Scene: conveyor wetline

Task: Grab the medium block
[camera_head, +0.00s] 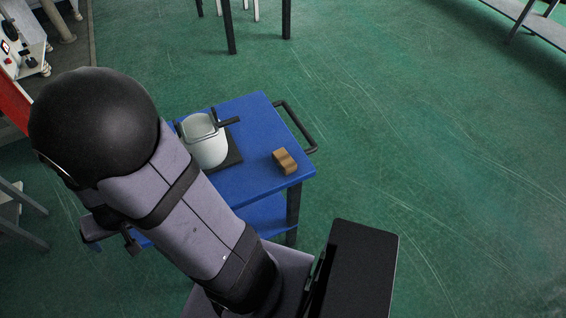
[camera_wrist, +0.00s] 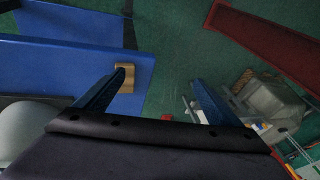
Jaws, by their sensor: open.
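A small brown block (camera_head: 285,161) lies on the blue cart top (camera_head: 262,112), near its right edge by the black handle. It is the only block I can make out, so its size among others cannot be told. In the wrist view the block (camera_wrist: 126,84) shows behind the tip of the left finger, which partly covers it. My gripper (camera_wrist: 160,82) is open, with its two dark fingers apart and nothing between them. It appears above and to the side of the block, not touching it. In the head view my arm mostly hides the gripper.
A white pot-like container (camera_head: 208,150) stands on a black plate (camera_head: 233,153) on the cart, left of the block. A black handle (camera_head: 299,124) runs along the cart's far right side. A red surface (camera_wrist: 262,38) and clutter (camera_wrist: 268,100) show at right in the wrist view.

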